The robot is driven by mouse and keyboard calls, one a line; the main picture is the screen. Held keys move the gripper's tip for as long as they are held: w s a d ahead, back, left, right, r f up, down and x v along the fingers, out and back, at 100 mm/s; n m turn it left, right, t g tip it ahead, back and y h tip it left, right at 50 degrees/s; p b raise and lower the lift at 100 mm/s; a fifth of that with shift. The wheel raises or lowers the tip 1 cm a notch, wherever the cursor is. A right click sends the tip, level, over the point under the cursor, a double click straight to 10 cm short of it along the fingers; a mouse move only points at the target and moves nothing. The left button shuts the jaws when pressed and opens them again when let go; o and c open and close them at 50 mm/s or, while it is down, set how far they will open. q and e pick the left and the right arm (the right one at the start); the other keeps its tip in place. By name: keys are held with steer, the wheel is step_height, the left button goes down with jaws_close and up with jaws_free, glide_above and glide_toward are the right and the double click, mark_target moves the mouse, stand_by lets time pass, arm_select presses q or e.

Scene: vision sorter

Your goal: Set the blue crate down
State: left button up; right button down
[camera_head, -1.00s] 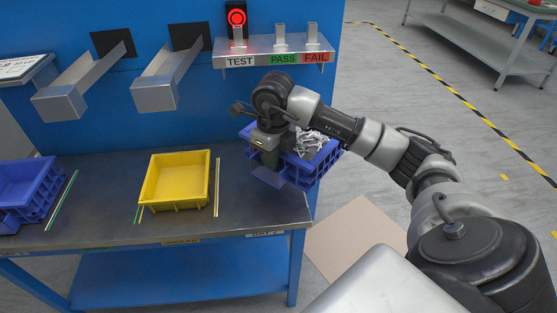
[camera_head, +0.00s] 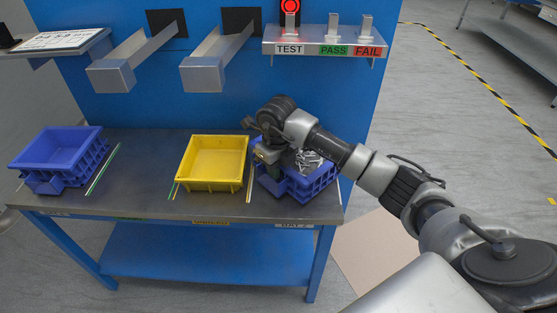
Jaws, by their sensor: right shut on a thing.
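The blue crate (camera_head: 318,182), with grey metal parts (camera_head: 308,161) in it, is at the right end of the workbench (camera_head: 150,205). My right gripper (camera_head: 268,155) is shut on its near left side. The crate looks level and low at the bench top, but I cannot tell whether it touches the surface. My arm hides part of the crate's far side. My left gripper is not in view.
An empty yellow crate (camera_head: 214,163) stands just left of the held crate. Another blue crate (camera_head: 60,153) stands at the left end. Two metal chutes (camera_head: 215,65) and a TEST/PASS/FAIL shelf (camera_head: 320,45) with a red light (camera_head: 290,6) are above.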

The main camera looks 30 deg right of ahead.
steer(key=shift+w, duration=0.1)
steer(key=shift+f, duration=0.1)
steer(key=c, duration=1)
jaws_free()
steer(key=shift+c, duration=0.2)
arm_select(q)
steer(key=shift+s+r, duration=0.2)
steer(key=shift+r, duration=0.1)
arm_select(e)
steer(key=shift+f, duration=0.1)
steer(key=shift+r, duration=0.25)
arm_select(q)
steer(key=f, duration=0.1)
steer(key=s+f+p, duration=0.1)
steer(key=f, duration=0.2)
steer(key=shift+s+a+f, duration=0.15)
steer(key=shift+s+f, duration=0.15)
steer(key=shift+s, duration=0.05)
arm_select(e)
step_height(320, 180, up, 12)
steer(key=shift+f, duration=0.15)
